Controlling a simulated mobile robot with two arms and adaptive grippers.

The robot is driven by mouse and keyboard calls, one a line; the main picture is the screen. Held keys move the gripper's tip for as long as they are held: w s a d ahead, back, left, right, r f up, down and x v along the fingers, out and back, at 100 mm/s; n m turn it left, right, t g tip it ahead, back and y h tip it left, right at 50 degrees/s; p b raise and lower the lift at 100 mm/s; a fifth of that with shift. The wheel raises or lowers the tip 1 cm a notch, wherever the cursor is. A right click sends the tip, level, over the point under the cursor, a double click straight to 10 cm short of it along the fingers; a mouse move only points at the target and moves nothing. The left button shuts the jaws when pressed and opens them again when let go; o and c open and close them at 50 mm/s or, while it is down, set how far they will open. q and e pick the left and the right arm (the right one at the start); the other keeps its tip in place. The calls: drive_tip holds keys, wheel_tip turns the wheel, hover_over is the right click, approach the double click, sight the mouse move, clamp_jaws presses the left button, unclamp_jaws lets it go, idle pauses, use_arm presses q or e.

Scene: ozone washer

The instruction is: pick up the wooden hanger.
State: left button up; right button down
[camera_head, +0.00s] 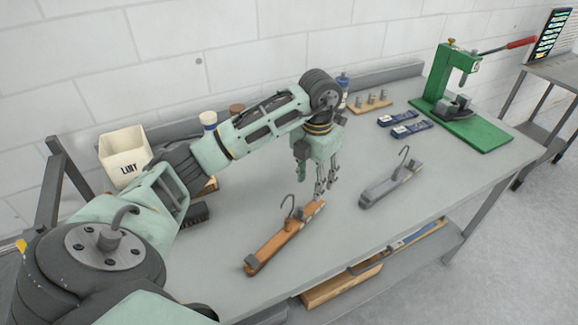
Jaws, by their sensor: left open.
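The wooden hanger (277,244) lies on the grey workbench, a brown bar with a dark hook standing up from its middle and grey pieces at its ends. My left gripper (325,190) points down just above and beyond the hanger's right end. Its fingers are apart and I see nothing between them. In this view the fingertips come close to the hanger's right end; I cannot tell whether they touch. A grey hanger (392,187) with its own hook lies to the right of the gripper. My right gripper is not in view.
A green press (466,125) with a red-tipped lever stands at the back right. Blue packets (403,124) and a wooden block with metal pegs (371,104) lie near it. A white bin marked LINT (124,155) stands at the left. The bench front right of the hangers is clear.

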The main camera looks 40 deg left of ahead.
sight(313, 205)
use_arm(q)
drive_tip(key=shift+w+f, duration=0.1)
drive_tip(key=shift+f, duration=1.55)
drive_tip(key=f+p, duration=0.2)
drive_tip(key=f, duration=0.1)
drive_tip(key=f+p, duration=0.1)
drive_tip(key=f, duration=0.1)
drive_tip(key=shift+d+f, duration=0.15)
drive_tip(key=shift+d, duration=0.2)
drive_tip(key=shift+f, duration=0.25)
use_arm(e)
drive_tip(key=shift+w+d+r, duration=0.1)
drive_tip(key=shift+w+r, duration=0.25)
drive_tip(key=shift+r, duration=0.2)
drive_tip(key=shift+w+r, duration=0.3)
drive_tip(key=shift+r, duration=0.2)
use_arm(q)
drive_tip(key=shift+c, duration=0.6)
clamp_jaws()
